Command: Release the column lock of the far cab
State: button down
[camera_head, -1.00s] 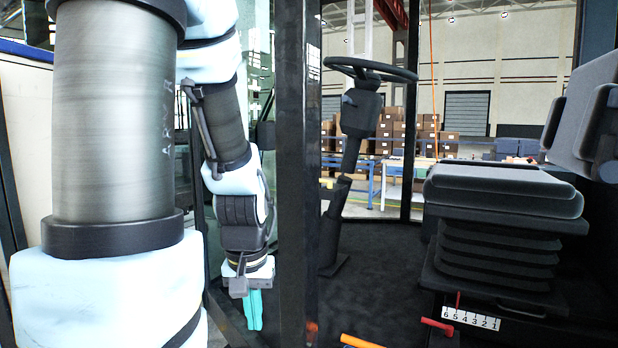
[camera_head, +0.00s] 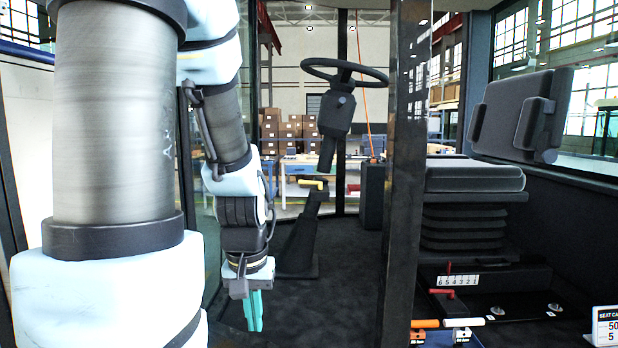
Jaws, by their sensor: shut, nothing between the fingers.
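A steering wheel (camera_head: 345,72) sits on a dark steering column (camera_head: 335,118) inside the cab, beyond my arm. A yellow lever (camera_head: 312,184) sticks out near the top of the column's lower stand (camera_head: 300,235). A small red handle (camera_head: 352,188) shows just right of it. I cannot tell from this view which is the column lock. My gripper (camera_head: 253,312), with teal fingers, points down over the floor at the left, nearer than the column and lower in the picture than the levers. It is shut and empty, apart from everything.
A dark upright post (camera_head: 405,170) stands between the column and the seat (camera_head: 474,176). A red handle (camera_head: 441,292) is by the seat's number scale (camera_head: 458,281). Orange (camera_head: 425,323) and white (camera_head: 463,322) handles are low at the front. The dark floor (camera_head: 345,290) left of the post is clear.

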aim_at(319, 184)
jog(key=i+j+z, duration=0.25)
jog(key=i+j, duration=0.15)
jog(key=j, duration=0.2)
jog(key=i+j+z, duration=0.15)
jog(key=j, duration=0.15)
jog(key=i+j+z, duration=0.1)
jog(key=j, duration=0.25)
jog(key=i+j+z, duration=0.25)
jog(key=j, duration=0.45)
jog(key=i, duration=0.1)
